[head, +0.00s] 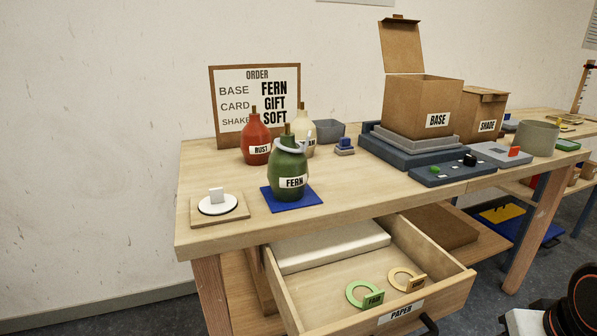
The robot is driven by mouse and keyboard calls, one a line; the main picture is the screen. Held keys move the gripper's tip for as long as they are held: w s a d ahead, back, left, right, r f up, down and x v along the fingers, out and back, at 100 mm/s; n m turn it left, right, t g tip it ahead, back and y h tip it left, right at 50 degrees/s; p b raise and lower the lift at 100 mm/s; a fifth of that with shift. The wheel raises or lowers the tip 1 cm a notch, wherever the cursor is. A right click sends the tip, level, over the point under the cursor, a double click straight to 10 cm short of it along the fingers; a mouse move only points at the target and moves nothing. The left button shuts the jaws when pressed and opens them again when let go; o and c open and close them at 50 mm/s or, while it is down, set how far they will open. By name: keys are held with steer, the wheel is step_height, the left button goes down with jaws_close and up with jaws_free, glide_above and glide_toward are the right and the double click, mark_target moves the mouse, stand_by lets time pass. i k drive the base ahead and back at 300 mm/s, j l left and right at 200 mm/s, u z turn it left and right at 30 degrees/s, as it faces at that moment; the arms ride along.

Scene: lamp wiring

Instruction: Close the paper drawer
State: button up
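The paper drawer (450,288) is a light wooden drawer under the workbench and stands pulled open. Its front carries a label reading PAPER (401,312), with a black handle (429,323) partly cut off by the bottom edge. Inside lie a white block or stack (330,247) at the back, a green ring tag (362,294) and a tan ring tag (405,279) near the front. Part of my arm shows at the lower right corner, to the right of the drawer and apart from it. My gripper's fingers are not in view.
The bench top (225,165) holds a green FERN bottle (288,172) on a blue mat, a red RUST bottle (256,135), an order board (228,82) and an open BASE box (420,105). A bench leg (535,225) stands right of the drawer.

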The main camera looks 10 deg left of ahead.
mark_target(308, 275)
steer(key=k+l+z, duration=0.6)
steer(key=k, duration=0.2)
steer(key=k+j, duration=0.05)
steer(key=j, duration=0.05)
